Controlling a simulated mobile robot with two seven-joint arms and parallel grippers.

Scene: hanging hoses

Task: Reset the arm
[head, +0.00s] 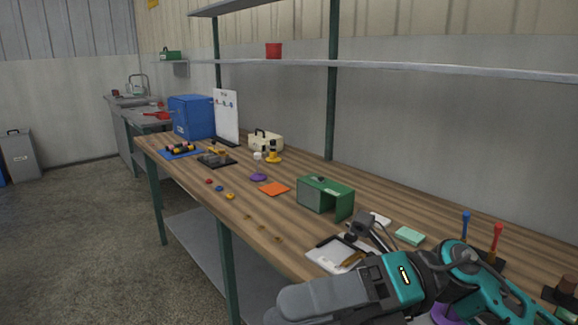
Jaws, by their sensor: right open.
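My right arm (405,278), teal and grey, comes in from the lower right and reaches over the front edge of the workbench (262,225). My right gripper (340,249) is partly hidden behind the arm's own links. It is open over a white board or tray near the bench's front edge, and I see nothing held in it. Whether it touches the board I cannot tell. My left arm and gripper are out of view. No hanging hoses show.
A green open box (325,197) stands behind the gripper, with a mint block (410,235) to its right. Blue (466,226) and red (497,240) handled tools stand at right. An orange square (274,188) and small items lie farther left. A shelf (400,67) runs above.

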